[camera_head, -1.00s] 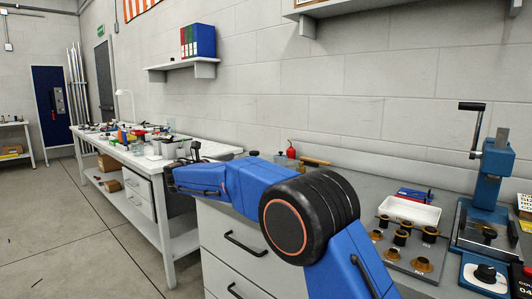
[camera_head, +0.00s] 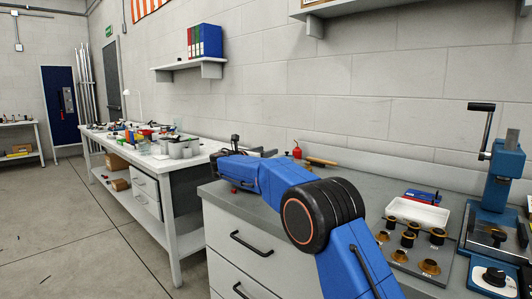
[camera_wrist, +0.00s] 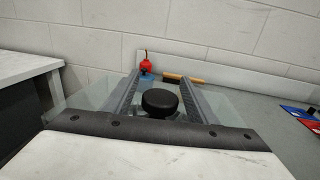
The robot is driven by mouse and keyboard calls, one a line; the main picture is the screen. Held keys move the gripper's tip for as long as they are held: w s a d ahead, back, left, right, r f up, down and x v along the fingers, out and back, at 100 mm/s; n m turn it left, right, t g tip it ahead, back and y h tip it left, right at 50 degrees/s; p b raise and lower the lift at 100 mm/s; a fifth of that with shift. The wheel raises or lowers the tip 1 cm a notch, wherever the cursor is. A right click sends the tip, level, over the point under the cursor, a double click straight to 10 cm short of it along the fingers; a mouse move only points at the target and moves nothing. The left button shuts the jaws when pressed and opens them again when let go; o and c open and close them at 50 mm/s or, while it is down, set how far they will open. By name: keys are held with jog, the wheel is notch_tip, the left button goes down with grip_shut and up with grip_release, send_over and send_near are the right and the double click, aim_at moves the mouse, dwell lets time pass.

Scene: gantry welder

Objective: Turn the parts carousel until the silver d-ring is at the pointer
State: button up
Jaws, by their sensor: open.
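My gripper (camera_wrist: 160,78) is open, with its two grey jaws pointing away from the wrist camera. A round black knob (camera_wrist: 160,102) shows between the jaws, with clear, glass-like panels around it. I cannot tell whether the jaws touch the knob. In the head view my gripper (camera_head: 262,153) is at the far left end of the near grey counter (camera_head: 355,176), partly hidden by my blue arm. I cannot make out the carousel's parts, its pointer or the silver d-ring in either view.
To the right are a white tray (camera_head: 418,214), a plate with several brown-and-black parts (camera_head: 408,240) and a blue press (camera_head: 497,180). A cluttered white bench (camera_head: 200,158) stands left, past a gap.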

jog(key=shift+w+d, duration=0.15)
jog(key=shift+w, duration=0.05)
grip_shut()
jog(key=shift+w+n+t+y, duration=0.1)
jog(key=shift+n+t+y, duration=0.35)
jog(key=shift+y, duration=0.25)
jog(key=shift+w+a+n+t+y, duration=0.1)
jog(key=shift+a+n+t+y, duration=0.2)
jog(key=shift+n+y, duration=0.45)
jog(key=shift+a+n+t+y, duration=0.2)
jog(key=shift+n+y, duration=0.3)
jog(key=shift+y, duration=0.45)
jog(key=shift+w+a+n+t+y, duration=0.1)
jog(key=shift+a+n+t+y, duration=0.1)
jog(key=shift+n+y, duration=0.45)
jog(key=shift+a+n+t+y, duration=0.15)
jog(key=shift+n+y, duration=0.2)
jog(key=shift+y, duration=0.6)
jog(key=shift+a+n+y, duration=0.2)
jog(key=shift+n+y, duration=0.2)
jog(key=shift+y, duration=0.2)
